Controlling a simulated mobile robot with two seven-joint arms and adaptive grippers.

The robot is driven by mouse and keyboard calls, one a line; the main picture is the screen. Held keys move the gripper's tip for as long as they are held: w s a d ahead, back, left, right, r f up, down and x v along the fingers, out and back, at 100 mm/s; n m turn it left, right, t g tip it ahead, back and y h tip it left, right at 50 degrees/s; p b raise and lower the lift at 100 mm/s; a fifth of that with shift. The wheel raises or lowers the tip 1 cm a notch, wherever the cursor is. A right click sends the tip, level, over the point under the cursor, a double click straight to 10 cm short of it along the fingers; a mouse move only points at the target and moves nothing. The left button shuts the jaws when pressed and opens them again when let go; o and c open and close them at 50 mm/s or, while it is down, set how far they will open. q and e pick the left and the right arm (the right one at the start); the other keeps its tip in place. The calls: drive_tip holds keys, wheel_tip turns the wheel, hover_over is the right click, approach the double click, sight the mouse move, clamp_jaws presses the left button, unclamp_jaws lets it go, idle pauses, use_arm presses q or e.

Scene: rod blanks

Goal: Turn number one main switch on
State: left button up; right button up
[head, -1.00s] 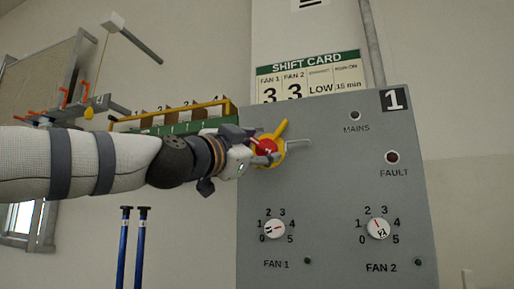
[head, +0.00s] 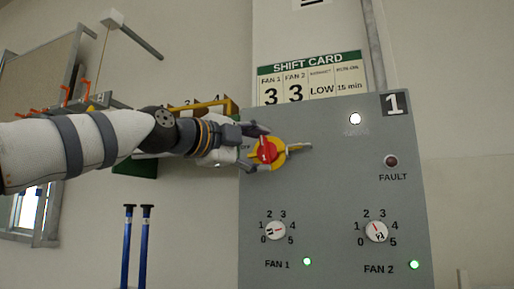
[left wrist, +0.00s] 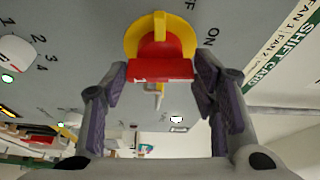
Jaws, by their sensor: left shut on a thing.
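The main switch on panel 1 has a yellow round plate (head: 280,152) and a red handle (head: 266,151), which stands close to upright in the head view. The left wrist view shows the red handle (left wrist: 160,62) with a "1" on it, and an "ON" label beside the yellow plate (left wrist: 160,24). My left gripper (left wrist: 162,76) is shut on the red handle, one finger on each side. In the head view the left gripper (head: 257,148) reaches it from the left. The mains lamp (head: 355,118) glows white. My right gripper is in no view.
The grey panel (head: 330,195) also carries the fan 1 dial (head: 275,230) and fan 2 dial (head: 376,231), with green lamps lit below. The fault lamp (head: 391,161) is dark red. A shift card (head: 310,82) hangs above. Two blue posts (head: 128,245) stand left.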

use_arm(q)
drive_tip(key=shift+r+m, duration=0.1)
drive_tip(key=shift+m, duration=0.4)
drive_tip(key=shift+m+g, duration=0.3)
drive_tip(key=o, duration=1.7)
drive_tip(key=v, duration=1.2)
drive_tip(key=shift+d, duration=0.1)
drive_tip(key=shift+s, duration=0.1)
